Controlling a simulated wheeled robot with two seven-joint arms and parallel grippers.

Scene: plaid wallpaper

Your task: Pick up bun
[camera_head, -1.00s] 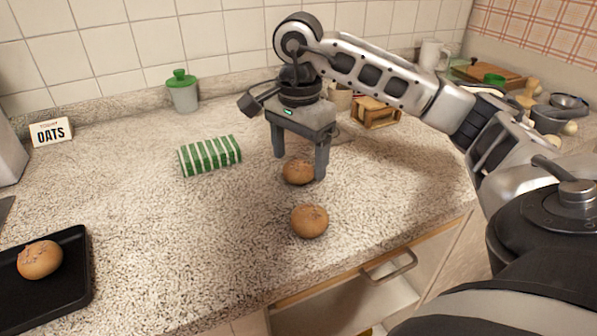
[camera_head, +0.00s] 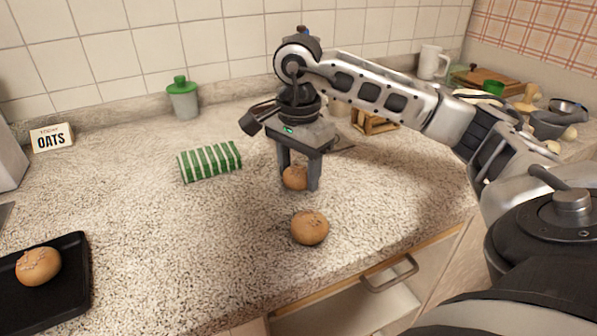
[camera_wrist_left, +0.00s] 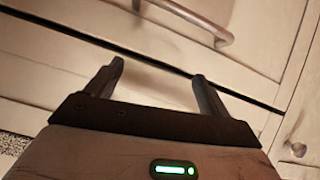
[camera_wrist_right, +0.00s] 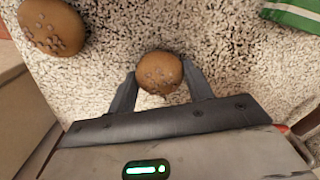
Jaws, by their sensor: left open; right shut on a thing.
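My right gripper (camera_head: 299,184) is shut on a round brown bun (camera_head: 295,177) at the middle of the counter. In the right wrist view that bun (camera_wrist_right: 159,72) sits between the two fingertips. I cannot tell whether it touches the counter. A second bun (camera_head: 309,228) lies on the counter in front of the gripper, and it shows at the upper left of the right wrist view (camera_wrist_right: 52,26). A third bun (camera_head: 38,266) lies on a black tray (camera_head: 76,291) at the left. My left gripper (camera_wrist_left: 158,70) is open and empty in front of pale cabinet fronts.
A green-striped packet (camera_head: 210,161) lies left of the right gripper. A green-lidded jar (camera_head: 183,100) and an OATS sign (camera_head: 52,138) stand at the back. A mug (camera_head: 433,62) and other kitchenware crowd the back right. The left-middle counter is clear.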

